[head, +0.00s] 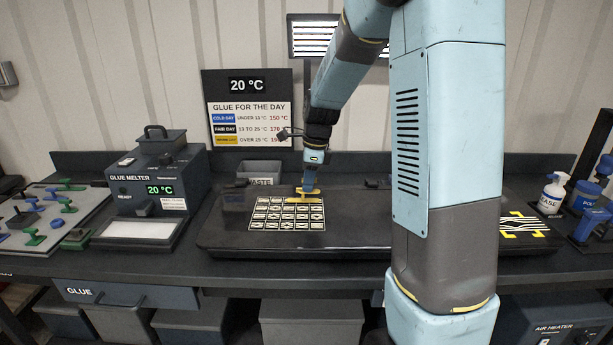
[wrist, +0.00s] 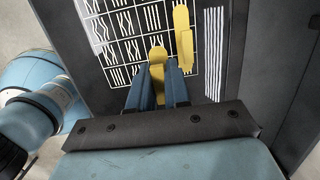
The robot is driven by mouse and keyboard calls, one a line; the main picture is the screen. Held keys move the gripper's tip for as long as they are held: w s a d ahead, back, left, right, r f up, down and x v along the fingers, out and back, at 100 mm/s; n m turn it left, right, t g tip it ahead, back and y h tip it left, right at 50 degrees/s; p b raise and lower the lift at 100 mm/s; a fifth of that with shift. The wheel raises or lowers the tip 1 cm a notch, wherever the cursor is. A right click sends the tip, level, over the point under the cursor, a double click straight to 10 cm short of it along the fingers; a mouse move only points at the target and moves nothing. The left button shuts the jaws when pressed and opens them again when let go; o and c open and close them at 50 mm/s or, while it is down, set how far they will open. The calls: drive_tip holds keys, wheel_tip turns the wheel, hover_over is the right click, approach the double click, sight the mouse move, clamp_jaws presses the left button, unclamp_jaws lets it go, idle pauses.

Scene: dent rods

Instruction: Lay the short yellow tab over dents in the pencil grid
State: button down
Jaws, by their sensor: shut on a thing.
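My gripper (head: 308,188) is shut on a short yellow tab (wrist: 157,60), which shows between the fingers in the wrist view. It holds the tab above the pencil grid (head: 287,225), near the far edge in the head view. The grid is drawn in pale lines on a dark panel (head: 345,234), with groups of white dent marks in its cells. A longer yellow strip (wrist: 183,40) lies along the far row of the grid, beside the held tab. Part of the grid is hidden behind my fingers in the wrist view, and whether the held tab touches the panel cannot be told.
The glue melter (head: 158,185) stands left of the panel. A grey waste bin (head: 259,173) is behind it. White lines with yellow pieces (head: 523,224) lie on the panel's right end, near a spray bottle (head: 552,194). My arm hides part of the bench.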

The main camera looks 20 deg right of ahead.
sight(309, 209)
drive_tip(key=shift+d+f, duration=0.1)
drive_tip(key=shift+f, duration=2.2)
drive_tip(key=shift+s, duration=0.15)
drive_tip(key=shift+f, duration=0.4)
drive_tip(key=c, duration=1)
unclamp_jaws()
